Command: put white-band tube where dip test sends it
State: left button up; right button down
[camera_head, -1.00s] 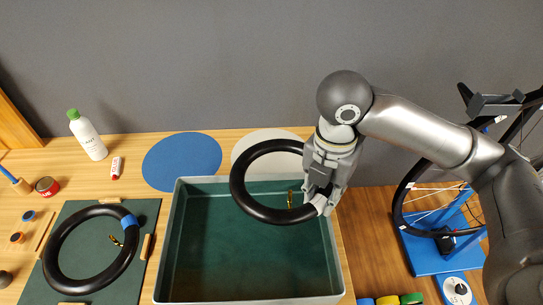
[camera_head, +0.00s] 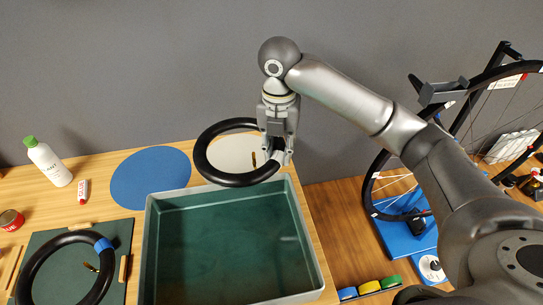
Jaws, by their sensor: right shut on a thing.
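A black ring-shaped inner tube (camera_head: 226,179) with a brass valve hangs in my right gripper (camera_head: 279,150). The gripper is shut on the tube's right side, where a bit of pale band shows beside the fingers. The tube is in the air, in line with the white disc (camera_head: 232,153) and just behind the back rim of the grey tank (camera_head: 149,245). The tank has a dark green inside, which looks filled with water. A blue disc (camera_head: 150,177) lies bare to the left of the white one. My left gripper is not in view.
A blue-band tube (camera_head: 33,270) lies on a green mat (camera_head: 122,232) at left. A white bottle (camera_head: 48,163), a small red-and-white tube (camera_head: 82,191) and a red tin (camera_head: 10,220) stand near it. A wheel on a blue stand (camera_head: 405,235) and tape rolls (camera_head: 369,287) are at right.

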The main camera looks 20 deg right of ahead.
jog(key=w, duration=0.2)
jog(key=w+d+p, duration=0.1)
jog(key=w, duration=0.4)
jog(key=shift+w+d+p, duration=0.15)
jog(key=shift+d+p, duration=0.1)
jog(key=shift+p, duration=0.15)
notch_tip(320, 180, down, 6)
jog(key=shift+f+p, duration=0.2)
jog(key=shift+p, duration=0.4)
notch_tip(320, 180, down, 4)
jog(key=shift+f+p, duration=0.2)
jog(key=shift+p, duration=0.45)
jog(key=shift+f+p, duration=0.1)
jog(key=shift+p, duration=0.2)
jog(key=shift+f, duration=0.25)
jog(key=c, duration=1.2)
grip_release()
jog(key=shift+o, duration=0.2)
